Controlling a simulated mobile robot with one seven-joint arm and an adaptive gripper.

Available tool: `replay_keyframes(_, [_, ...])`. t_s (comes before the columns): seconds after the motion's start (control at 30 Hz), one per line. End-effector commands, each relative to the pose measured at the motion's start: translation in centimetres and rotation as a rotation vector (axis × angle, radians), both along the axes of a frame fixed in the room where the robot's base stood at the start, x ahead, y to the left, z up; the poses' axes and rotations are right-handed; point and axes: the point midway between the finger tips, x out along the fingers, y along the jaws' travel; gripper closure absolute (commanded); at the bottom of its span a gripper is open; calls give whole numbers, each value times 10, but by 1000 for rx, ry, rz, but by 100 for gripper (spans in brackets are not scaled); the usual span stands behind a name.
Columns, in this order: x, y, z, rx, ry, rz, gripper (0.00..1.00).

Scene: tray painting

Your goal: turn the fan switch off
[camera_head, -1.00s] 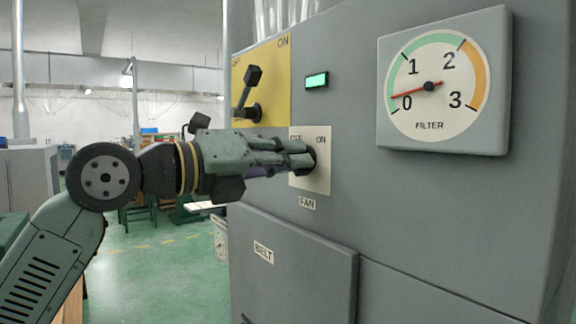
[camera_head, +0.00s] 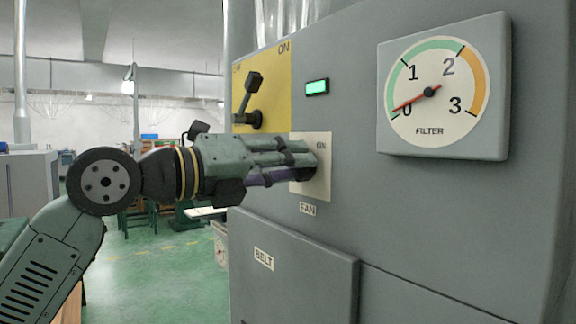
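The fan switch (camera_head: 311,173) is a dark knob on a cream plate (camera_head: 324,184) marked ON at its right, above the FAN label (camera_head: 307,209). My gripper (camera_head: 308,162) reaches in from the left, with its fingers closed around the knob. The fingers hide most of the knob and the OFF mark, so the knob's exact angle cannot be read. The filter gauge (camera_head: 441,110) at the upper right has its red needle at about 0.
A yellow plate (camera_head: 279,75) with a black lever (camera_head: 252,92) is just above my gripper. A green lamp (camera_head: 317,87) is lit. A grey BELT door (camera_head: 300,275) stands out below. Open floor lies to the left.

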Motion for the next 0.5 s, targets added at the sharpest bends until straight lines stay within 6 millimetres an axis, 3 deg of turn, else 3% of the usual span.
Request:
replay_keyframes(0.3, [-1,1,-1,2,0,0,67])
replay_keyframes(0.5, [-14,21,-1,-1,0,2,67])
